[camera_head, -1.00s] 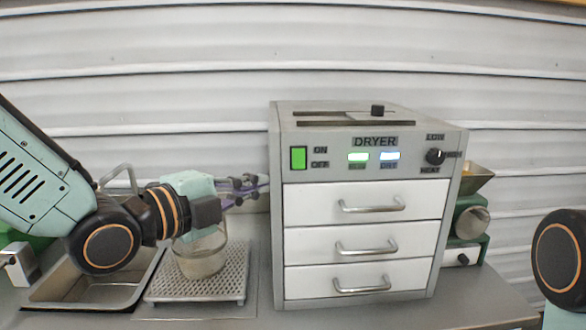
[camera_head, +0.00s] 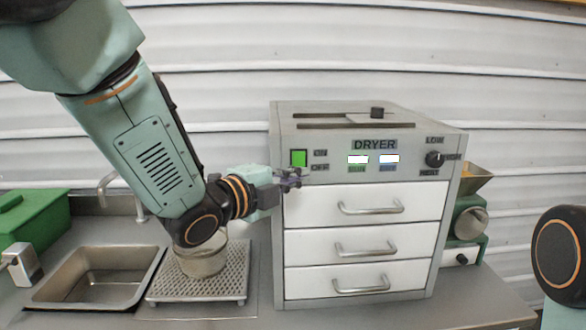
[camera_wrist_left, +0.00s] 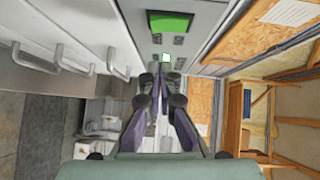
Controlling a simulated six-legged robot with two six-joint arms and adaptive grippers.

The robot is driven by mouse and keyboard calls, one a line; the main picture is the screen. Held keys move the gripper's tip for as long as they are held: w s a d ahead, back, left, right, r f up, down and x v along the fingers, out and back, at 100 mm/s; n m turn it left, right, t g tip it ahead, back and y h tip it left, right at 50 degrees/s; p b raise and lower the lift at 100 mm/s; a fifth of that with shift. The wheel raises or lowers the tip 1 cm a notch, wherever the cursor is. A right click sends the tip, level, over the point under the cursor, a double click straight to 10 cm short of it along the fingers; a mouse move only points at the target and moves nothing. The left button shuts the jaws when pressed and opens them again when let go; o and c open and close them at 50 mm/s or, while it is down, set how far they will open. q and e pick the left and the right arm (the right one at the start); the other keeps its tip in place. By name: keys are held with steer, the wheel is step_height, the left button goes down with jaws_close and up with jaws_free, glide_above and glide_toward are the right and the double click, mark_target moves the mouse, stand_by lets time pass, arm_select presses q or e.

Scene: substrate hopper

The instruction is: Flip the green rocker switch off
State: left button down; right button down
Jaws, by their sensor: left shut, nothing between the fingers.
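The green rocker switch (camera_head: 299,158) sits at the upper left of the grey dryer's (camera_head: 277,220) front panel, beside the ON and OFF labels. It also shows near the top of the left wrist view (camera_wrist_left: 170,22). My left gripper (camera_head: 296,178) is just below the switch, close to the panel above the top drawer. In the left wrist view its fingers (camera_wrist_left: 161,80) are together and empty. I cannot tell whether the fingertips touch the panel. My right gripper is out of view.
Two lit indicators (camera_head: 358,160) and a heat knob (camera_head: 435,159) are right of the switch. Three drawers with protruding handles (camera_head: 371,208) lie below. A glass beaker (camera_head: 203,263) on a perforated stand (camera_head: 198,290), a sink (camera_head: 92,278) and a green box (camera_head: 36,215) are left.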

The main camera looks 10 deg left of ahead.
mark_target(299, 162)
arm_select(q)
steer(key=w, duration=0.2)
steer(key=w+a, duration=0.1)
steer(key=shift+w+a+f+p, duration=0.15)
steer(key=shift+w+f+p, duration=0.05)
steer(key=shift+w+p, duration=0.15)
steer(key=shift+s, duration=0.1)
steer(key=shift+w+b, duration=0.2)
steer(key=shift+b, duration=0.65)
steer(key=shift+f, duration=0.2)
